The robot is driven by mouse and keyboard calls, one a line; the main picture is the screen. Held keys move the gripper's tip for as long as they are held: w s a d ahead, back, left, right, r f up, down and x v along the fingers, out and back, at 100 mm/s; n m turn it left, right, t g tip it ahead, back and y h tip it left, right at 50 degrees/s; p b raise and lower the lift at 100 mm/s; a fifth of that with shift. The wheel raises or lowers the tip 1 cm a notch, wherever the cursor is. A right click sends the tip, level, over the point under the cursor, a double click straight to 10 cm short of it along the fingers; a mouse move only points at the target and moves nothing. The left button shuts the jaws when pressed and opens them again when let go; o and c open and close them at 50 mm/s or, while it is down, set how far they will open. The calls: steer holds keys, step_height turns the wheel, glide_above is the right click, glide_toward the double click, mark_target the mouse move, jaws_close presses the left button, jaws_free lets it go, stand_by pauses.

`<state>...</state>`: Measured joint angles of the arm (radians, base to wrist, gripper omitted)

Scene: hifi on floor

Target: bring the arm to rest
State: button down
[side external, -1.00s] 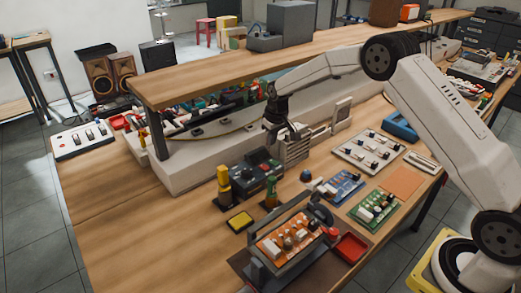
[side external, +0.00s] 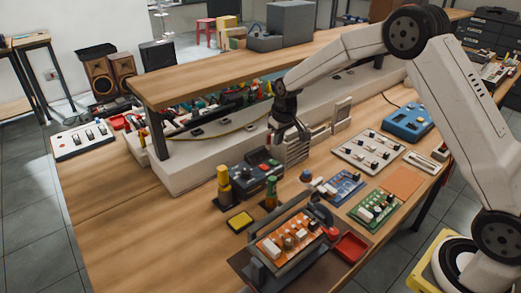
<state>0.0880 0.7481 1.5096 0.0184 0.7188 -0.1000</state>
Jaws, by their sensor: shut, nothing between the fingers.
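My gripper (side external: 290,135) hangs from the end of my arm above the workbench (side external: 120,215). It points down in front of the grey slatted block (side external: 294,148), behind the dark device with buttons (side external: 257,179). Its fingers look closed, with nothing held between them. From this view I cannot tell how far the fingertips are above the bench or whether they touch the block.
An orange circuit board (side external: 290,240) sits in a frame at the front. A blue board (side external: 340,187), a green board (side external: 374,208), a white board (side external: 369,151) and a blue device (side external: 408,122) lie to the right. A raised shelf (side external: 200,82) runs behind.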

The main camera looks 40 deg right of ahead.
steer(key=s+a+r, duration=0.1)
steer(key=s+a, duration=0.1)
steer(key=s, duration=1.1)
steer(key=s+a+r, duration=0.2)
steer(key=s, duration=1.1)
steer(key=shift+s+a+t, duration=0.3)
steer(key=shift+t, duration=0.1)
